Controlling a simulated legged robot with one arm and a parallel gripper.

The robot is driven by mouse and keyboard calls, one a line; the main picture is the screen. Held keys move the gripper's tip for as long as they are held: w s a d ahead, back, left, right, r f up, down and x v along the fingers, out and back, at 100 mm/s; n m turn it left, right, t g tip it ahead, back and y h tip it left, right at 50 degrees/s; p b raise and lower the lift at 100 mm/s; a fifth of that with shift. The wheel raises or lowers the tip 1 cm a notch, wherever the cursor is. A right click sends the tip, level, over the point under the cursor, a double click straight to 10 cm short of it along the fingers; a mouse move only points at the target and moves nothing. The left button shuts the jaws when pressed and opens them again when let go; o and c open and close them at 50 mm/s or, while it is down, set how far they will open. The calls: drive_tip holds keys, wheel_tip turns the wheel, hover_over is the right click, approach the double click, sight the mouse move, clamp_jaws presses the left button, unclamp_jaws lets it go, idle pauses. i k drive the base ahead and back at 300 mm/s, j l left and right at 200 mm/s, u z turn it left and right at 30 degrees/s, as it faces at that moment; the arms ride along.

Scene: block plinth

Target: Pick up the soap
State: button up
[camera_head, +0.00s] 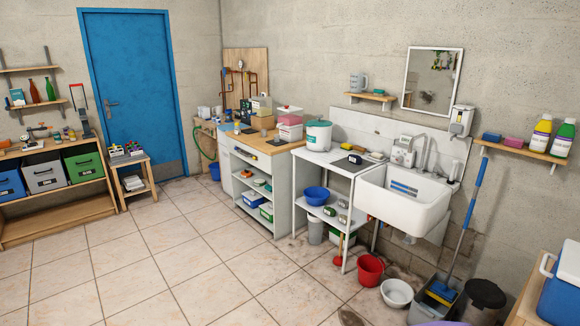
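No item is clearly recognisable as the soap at this size. A small pink block (513,142) and a blue block (491,137) lie on the wooden wall shelf right of the sink; I cannot tell whether either is soap. A small dark item (355,159) and a yellowish item (376,155) lie on the white counter left of the sink, also unclear. A white dispenser (461,120) hangs on the wall beside the mirror. My gripper is not in view.
The white sink (405,200) stands at the right wall. A red bucket (370,270), a white bowl (396,292), a mop bucket (435,298) and a dark bin (484,298) stand on the floor before it. The tiled floor (200,255) at centre left is clear.

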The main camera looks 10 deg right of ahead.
sight(375, 155)
drive_tip(key=i+z, duration=0.3)
drive_tip(key=i, duration=2.05)
drive_tip(key=i+j+z, duration=0.1)
drive_tip(key=i+z, duration=0.15)
drive_tip(key=i, duration=0.4)
drive_tip(key=i+j+z, duration=0.3)
drive_tip(key=i, duration=0.4)
drive_tip(key=i+j+z, duration=0.25)
drive_tip(key=i, duration=0.35)
drive_tip(key=i+j+z, duration=0.25)
drive_tip(key=i+j, duration=0.35)
